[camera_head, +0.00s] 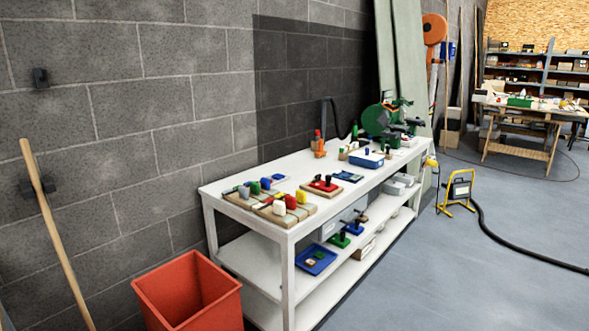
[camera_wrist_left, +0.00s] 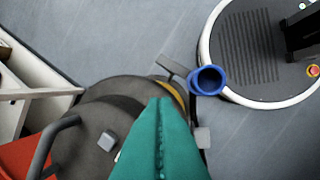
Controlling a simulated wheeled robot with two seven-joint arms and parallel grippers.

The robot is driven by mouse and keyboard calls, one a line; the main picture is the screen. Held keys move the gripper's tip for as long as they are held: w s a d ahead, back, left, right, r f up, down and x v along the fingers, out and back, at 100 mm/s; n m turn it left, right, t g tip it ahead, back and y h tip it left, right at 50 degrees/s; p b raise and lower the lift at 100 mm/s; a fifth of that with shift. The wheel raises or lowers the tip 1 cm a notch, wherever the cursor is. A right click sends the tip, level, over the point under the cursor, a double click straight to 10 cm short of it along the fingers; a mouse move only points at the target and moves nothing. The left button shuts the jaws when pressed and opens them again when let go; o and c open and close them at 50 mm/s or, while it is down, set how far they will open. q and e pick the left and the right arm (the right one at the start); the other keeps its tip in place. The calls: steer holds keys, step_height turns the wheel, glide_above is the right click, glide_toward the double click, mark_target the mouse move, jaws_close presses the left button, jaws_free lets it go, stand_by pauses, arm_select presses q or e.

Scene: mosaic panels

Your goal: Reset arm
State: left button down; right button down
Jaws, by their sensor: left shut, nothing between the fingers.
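Neither of my grippers shows in the head view. In the left wrist view my left gripper (camera_wrist_left: 161,106) shows as two teal fingers pressed together along a dark seam. It is shut and empty. It points over a dark rounded body (camera_wrist_left: 95,105) with a grey handle; the gap between them cannot be told. My right gripper is out of sight.
A white two-level table (camera_head: 255,218) with mosaic panels (camera_head: 270,205) stands along the block wall. A red bin (camera_head: 190,293) and a wooden pole (camera_head: 58,235) are at left.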

arm_select(q)
steer(key=s+a+r+n+t+y, duration=0.1)
steer(key=s+a+r+n, duration=0.25)
steer(key=s+n, duration=0.4)
steer(key=s+a+r+n+t+y, duration=0.1)
steer(key=s+a+r+n, duration=0.3)
steer(key=n, duration=0.7)
step_height(320, 180, down, 24)
steer(key=g+p, duration=0.1)
steer(key=g, duration=0.1)
steer(key=s+a+f+p, duration=0.1)
steer(key=s+a+f, duration=0.2)
steer(key=s+f, duration=1.4)
steer(key=shift+s+m+g+y, duration=0.3)
steer(key=shift+s+m+g, duration=0.1)
steer(key=shift+s+m, duration=0.05)
steer(key=shift+f, duration=0.1)
